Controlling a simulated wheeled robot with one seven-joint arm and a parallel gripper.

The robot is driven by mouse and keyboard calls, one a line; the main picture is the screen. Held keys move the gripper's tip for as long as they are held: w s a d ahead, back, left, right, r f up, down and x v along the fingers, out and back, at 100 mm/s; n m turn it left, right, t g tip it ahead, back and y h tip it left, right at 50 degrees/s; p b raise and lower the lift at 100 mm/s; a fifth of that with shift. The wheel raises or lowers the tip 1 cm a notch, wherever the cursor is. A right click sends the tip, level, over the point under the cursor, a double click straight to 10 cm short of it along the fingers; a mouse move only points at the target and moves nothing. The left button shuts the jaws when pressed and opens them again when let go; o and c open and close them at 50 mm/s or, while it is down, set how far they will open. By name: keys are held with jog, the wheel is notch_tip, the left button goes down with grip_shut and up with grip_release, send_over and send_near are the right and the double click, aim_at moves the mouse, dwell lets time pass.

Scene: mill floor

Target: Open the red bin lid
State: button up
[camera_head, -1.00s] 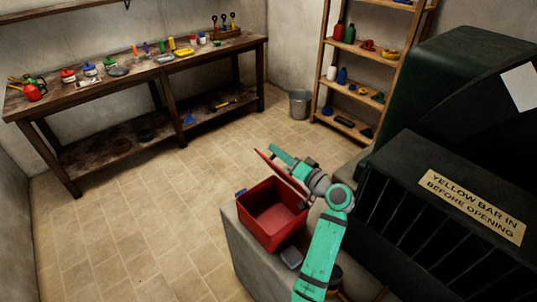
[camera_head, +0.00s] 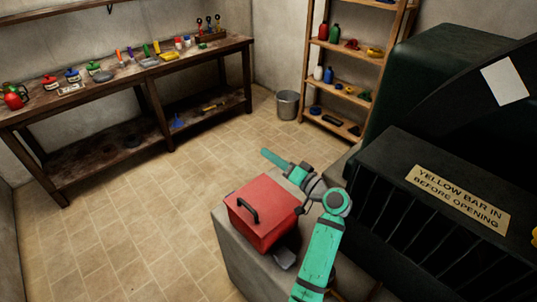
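The red bin (camera_head: 262,230) stands on a grey block in the lower middle of the view. Its red lid (camera_head: 268,203) lies down over the top, with a black handle (camera_head: 247,211) toward the left; the inside is hidden. My green arm comes up from the bottom, right of the bin, and bends behind it. My gripper (camera_head: 304,207) appears as small dark parts close to the bin's right edge. It is too small and partly hidden to tell its finger state, or whether it touches the lid.
The grey block (camera_head: 232,262) carries the bin and a small grey object (camera_head: 285,258). A dark barred machine (camera_head: 400,205) with a "YELLOW BAR IN BEFORE OPENING" sign (camera_head: 458,198) crowds the right. A workbench (camera_head: 130,85), shelves (camera_head: 340,85) and a bucket (camera_head: 288,106) stand behind open floor.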

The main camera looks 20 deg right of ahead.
jog(key=v, duration=0.8)
jog(key=shift+s, duration=0.2)
jog(key=shift+d+f, duration=0.1)
jog(key=shift+d, duration=0.1)
